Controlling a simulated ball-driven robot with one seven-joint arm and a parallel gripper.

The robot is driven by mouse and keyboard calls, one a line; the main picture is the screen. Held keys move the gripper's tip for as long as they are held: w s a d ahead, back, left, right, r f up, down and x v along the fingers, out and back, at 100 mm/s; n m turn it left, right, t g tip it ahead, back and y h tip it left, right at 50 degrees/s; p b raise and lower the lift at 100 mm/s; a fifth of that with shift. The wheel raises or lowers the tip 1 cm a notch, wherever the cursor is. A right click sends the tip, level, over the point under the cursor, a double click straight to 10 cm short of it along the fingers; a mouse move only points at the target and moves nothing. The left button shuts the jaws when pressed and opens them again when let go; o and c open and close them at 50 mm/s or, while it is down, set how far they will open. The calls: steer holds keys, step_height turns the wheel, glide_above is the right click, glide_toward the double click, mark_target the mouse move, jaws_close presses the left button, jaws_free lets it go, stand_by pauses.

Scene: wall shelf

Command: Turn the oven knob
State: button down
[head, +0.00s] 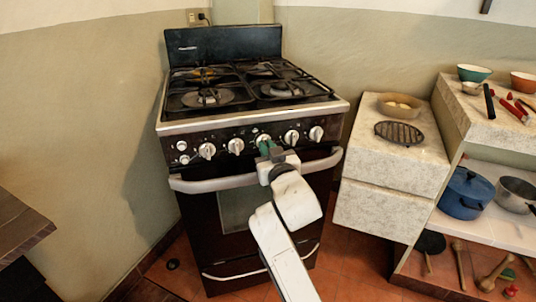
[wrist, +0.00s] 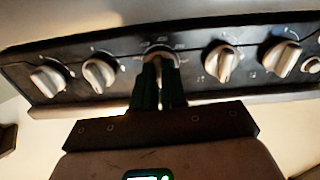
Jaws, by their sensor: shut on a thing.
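The stove (head: 255,110) stands against the wall, with a dark front panel carrying a row of pale knobs. My gripper (head: 264,146) reaches the panel from the front and is shut on the middle oven knob (head: 263,139). In the wrist view, the two dark green fingers of my gripper (wrist: 160,68) stand close on either side of this knob (wrist: 160,53). The fingers hide most of the knob, so its angle cannot be told. Other knobs flank it, such as one (head: 236,146) to the left and one (head: 291,137) to the right in the head view.
The oven door handle (head: 215,183) runs below the knobs, close under my gripper. A stone-topped cabinet (head: 385,165) stands to the right with a bowl (head: 400,106) and a black grate (head: 399,133). A shelf with a blue pot (head: 465,193) is farther right.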

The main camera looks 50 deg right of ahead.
steer(key=shift+f+m, duration=0.2)
steer(key=shift+m, duration=0.3)
steer(key=c, duration=1.2)
jaws_free()
steer(key=shift+r, duration=0.15)
steer(key=v, duration=1)
steer(key=shift+s+a, duration=0.2)
steer(key=shift+s, duration=0.15)
